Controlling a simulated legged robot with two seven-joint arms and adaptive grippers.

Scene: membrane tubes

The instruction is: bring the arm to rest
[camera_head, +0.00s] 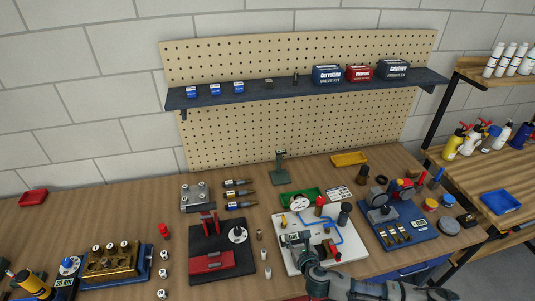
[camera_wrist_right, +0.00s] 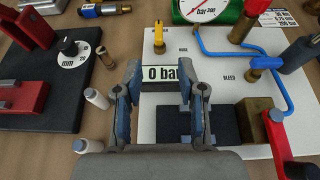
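My right arm enters the head view from the bottom right. My right gripper (camera_head: 296,239) is above the white test board (camera_head: 345,245), over its front left part. In the right wrist view the gripper (camera_wrist_right: 165,82) has its two fingers apart, with nothing held between them. A "0 bar" display (camera_wrist_right: 166,73) on the board shows behind the gap. Whether the fingers touch the board cannot be told. My left gripper is not in view.
A gauge (camera_head: 300,202), blue tubing (camera_wrist_right: 240,58) and a red lever (camera_wrist_right: 277,140) are close by. The back left of the table is mostly clear.

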